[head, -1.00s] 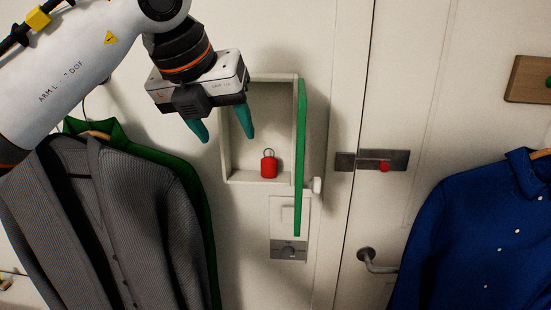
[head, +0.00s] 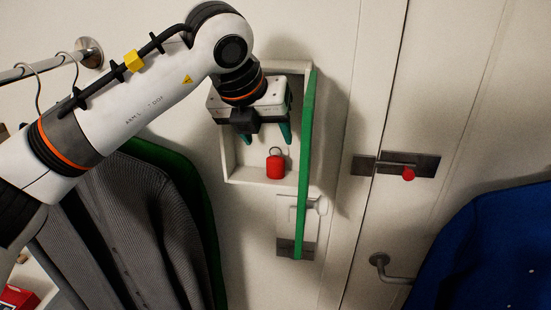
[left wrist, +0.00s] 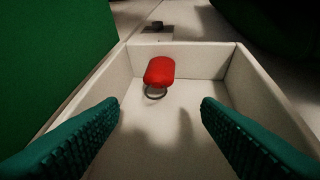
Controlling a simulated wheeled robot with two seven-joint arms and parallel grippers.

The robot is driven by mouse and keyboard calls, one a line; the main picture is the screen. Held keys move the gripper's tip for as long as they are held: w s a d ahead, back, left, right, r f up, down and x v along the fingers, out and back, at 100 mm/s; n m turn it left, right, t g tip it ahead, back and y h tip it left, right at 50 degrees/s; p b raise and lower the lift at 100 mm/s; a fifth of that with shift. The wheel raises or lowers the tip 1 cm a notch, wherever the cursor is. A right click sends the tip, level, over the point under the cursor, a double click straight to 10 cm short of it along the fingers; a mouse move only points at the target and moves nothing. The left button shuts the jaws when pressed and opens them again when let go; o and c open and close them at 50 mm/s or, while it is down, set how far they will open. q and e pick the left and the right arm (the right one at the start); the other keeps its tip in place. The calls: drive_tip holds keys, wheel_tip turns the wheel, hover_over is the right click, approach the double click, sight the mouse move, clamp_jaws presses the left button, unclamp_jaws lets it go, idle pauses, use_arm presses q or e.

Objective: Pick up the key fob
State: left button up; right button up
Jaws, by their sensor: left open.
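The red key fob (head: 275,167) with a small metal ring stands on the floor of a shallow white wall box (head: 250,177). My left gripper (head: 265,138) points down in front of the box, just above the fob in the head view. Its teal fingers are apart with nothing between them. In the left wrist view the fob (left wrist: 159,71) lies ahead, between and beyond the two fingertips (left wrist: 160,103), with its ring toward me. The fingers do not touch it. My right gripper is not in view.
The box's green door (head: 305,165) stands open close on the right of my gripper. A grey cardigan (head: 125,235) and a green garment hang at left, a blue shirt (head: 490,245) at right. A door latch with a red knob (head: 408,174) is right of the box.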

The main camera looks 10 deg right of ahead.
sight(273, 147)
use_arm(q)
drive_tip(key=p+x, duration=0.3)
drive_tip(key=x, duration=0.1)
drive_tip(key=shift+s+d+f, duration=0.1)
drive_tip(key=shift+d, duration=0.05)
drive_tip(key=shift+w+d+f, duration=0.1)
drive_tip(key=shift+w+f, duration=0.1)
drive_tip(key=shift+f, duration=0.25)
drive_tip(key=c, duration=1.1)
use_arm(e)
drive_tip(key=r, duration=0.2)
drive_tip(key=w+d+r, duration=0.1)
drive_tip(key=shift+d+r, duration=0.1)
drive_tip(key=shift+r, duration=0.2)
